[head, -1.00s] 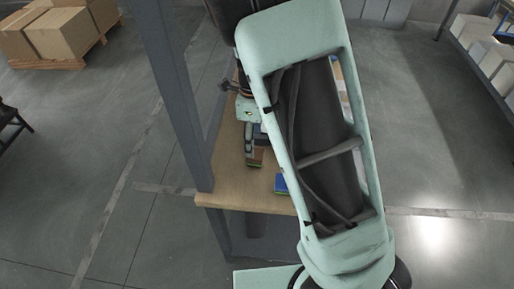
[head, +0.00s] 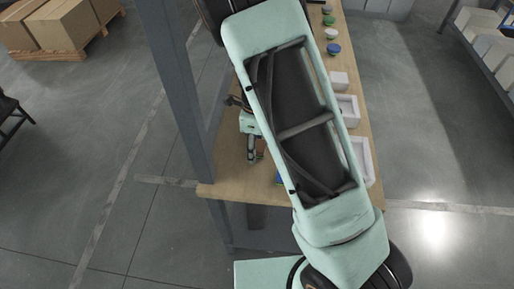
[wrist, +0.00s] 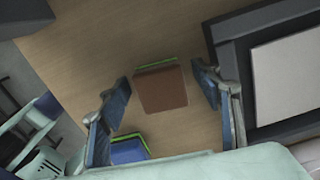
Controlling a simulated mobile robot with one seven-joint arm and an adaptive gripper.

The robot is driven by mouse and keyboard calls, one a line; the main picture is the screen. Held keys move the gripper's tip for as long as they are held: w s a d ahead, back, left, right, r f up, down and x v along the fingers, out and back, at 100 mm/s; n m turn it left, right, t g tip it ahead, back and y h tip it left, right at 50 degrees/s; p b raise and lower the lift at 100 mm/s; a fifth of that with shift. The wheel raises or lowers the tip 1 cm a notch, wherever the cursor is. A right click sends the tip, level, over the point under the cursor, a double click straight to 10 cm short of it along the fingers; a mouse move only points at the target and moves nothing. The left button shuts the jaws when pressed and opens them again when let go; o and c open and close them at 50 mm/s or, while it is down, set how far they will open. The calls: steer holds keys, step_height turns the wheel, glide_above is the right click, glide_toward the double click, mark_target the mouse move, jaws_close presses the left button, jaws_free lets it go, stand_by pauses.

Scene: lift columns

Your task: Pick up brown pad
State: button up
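The brown pad (wrist: 161,90) lies on the wooden table in the wrist view, with a green edge along its far side. My gripper (wrist: 163,88) is open, with one blue-grey finger on each side of the pad and a visible gap to each. In the head view my gripper (head: 252,150) is low over the table near its left edge; I cannot clearly make out the pad there. A blue pad with a green edge (wrist: 127,150) lies near the left finger, and a sliver of it shows beside my arm in the head view (head: 278,178).
The wooden table (head: 225,188) has a grey post (head: 178,90) at its left. White trays (head: 364,160) and small round items (head: 333,48) line its right side. A dark-framed light panel (wrist: 290,75) is right of my gripper in the wrist view.

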steer(key=c, duration=1.1)
steer(key=shift+r, duration=0.1)
